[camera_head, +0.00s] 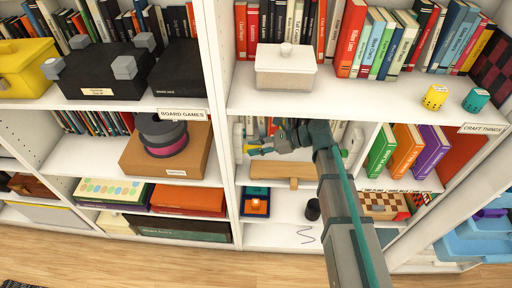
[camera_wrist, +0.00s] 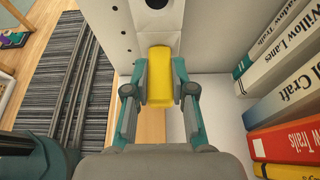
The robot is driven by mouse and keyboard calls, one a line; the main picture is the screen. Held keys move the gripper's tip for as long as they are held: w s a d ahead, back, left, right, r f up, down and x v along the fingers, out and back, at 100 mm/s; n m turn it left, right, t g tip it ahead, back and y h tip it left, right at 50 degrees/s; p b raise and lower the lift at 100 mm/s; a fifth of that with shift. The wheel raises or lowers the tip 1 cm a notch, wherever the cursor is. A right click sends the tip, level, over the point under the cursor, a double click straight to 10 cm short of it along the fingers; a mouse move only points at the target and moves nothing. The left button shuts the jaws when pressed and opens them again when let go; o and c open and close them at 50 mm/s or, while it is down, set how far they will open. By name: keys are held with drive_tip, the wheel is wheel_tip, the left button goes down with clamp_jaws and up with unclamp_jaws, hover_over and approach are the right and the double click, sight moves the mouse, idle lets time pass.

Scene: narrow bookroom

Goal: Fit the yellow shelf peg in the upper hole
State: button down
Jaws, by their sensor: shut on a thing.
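The yellow shelf peg (camera_wrist: 160,66) is between the two teal fingers of my gripper (camera_wrist: 160,85), which is shut on it. In the wrist view the peg's far end faces a pale fitting (camera_wrist: 158,28) on the white side panel. A large dark hole (camera_wrist: 155,4) shows in this fitting at the top edge, above the peg's end in the picture. Whether the peg touches the fitting I cannot tell, and any lower hole is hidden. In the head view my gripper (camera_head: 256,149) is inside the middle shelf bay, close to its left side panel (camera_head: 224,130).
Several books (camera_wrist: 285,90) stand close to the right of my gripper in the wrist view. A wooden board (camera_head: 275,170) lies below it in the head view. A white lidded box (camera_head: 286,72) sits on the shelf above. A grey striped rug (camera_wrist: 65,85) lies beyond the panel.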

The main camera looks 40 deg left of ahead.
drive_tip(key=shift+w, duration=0.1)
drive_tip(key=shift+w+d+p, duration=0.3)
drive_tip(key=shift+w+d, duration=0.05)
drive_tip(key=shift+d, duration=0.3)
drive_tip(key=shift+w+d+p, duration=0.35)
drive_tip(key=shift+w+d, duration=0.05)
drive_tip(key=shift+d, duration=0.25)
drive_tip(key=shift+w+d+p, duration=0.3)
drive_tip(key=shift+w+d, duration=0.05)
drive_tip(key=shift+d, duration=0.3)
drive_tip(key=w+d+r+p, duration=0.1)
drive_tip(key=d+r+p, duration=0.2)
drive_tip(key=r+p, duration=0.3)
drive_tip(key=shift+w+p, duration=0.4)
drive_tip(key=shift+p, duration=0.45)
drive_tip(key=shift+a+p, duration=0.1)
drive_tip(key=shift+p, duration=0.3)
drive_tip(key=shift+s+a, duration=0.2)
drive_tip(key=shift+a, duration=0.1)
